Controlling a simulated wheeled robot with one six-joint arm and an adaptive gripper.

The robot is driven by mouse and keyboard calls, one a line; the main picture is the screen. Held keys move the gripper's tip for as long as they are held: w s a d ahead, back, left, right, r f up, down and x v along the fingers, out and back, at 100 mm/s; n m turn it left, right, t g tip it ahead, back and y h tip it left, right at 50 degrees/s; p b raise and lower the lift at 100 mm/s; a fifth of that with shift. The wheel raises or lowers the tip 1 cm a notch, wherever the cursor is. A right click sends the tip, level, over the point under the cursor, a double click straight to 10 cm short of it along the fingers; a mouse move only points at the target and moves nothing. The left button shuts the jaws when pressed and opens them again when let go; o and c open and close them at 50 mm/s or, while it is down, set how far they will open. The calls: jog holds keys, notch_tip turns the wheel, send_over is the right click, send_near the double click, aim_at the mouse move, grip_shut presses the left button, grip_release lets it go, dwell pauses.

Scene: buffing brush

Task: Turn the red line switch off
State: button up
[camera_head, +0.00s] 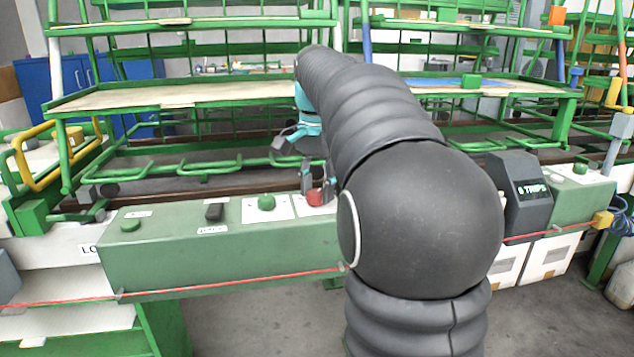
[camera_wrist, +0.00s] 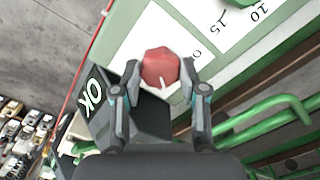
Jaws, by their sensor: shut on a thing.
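The red line switch (camera_head: 315,197) is a red knob on a white plate on top of the green control panel (camera_head: 180,262). My gripper (camera_head: 318,188) reaches down to it from behind, and its fingers stand at either side of the knob. In the wrist view, the red switch (camera_wrist: 160,67) sits between the two fingertips of my gripper (camera_wrist: 161,78), which is shut on it. A pale pointer mark shows on the knob's lower side.
A green knob (camera_head: 266,202), a black rocker (camera_head: 214,211) and a green button (camera_head: 130,225) stand left of the switch. A red cord (camera_head: 230,281) runs along the panel's front. A dark counter box (camera_head: 525,190) stands at the right. Green shelving (camera_head: 200,95) rises behind.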

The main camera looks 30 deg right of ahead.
aim_at(317, 192)
jog(key=n+p, duration=0.2)
jog(key=n, duration=0.1)
jog(key=shift+r, duration=0.1)
jog(key=n, duration=0.9)
jog(key=shift+n, duration=2.1)
jog(key=o, duration=1.1)
jog(key=shift+o, duration=0.2)
notch_tip(317, 192, up, 12)
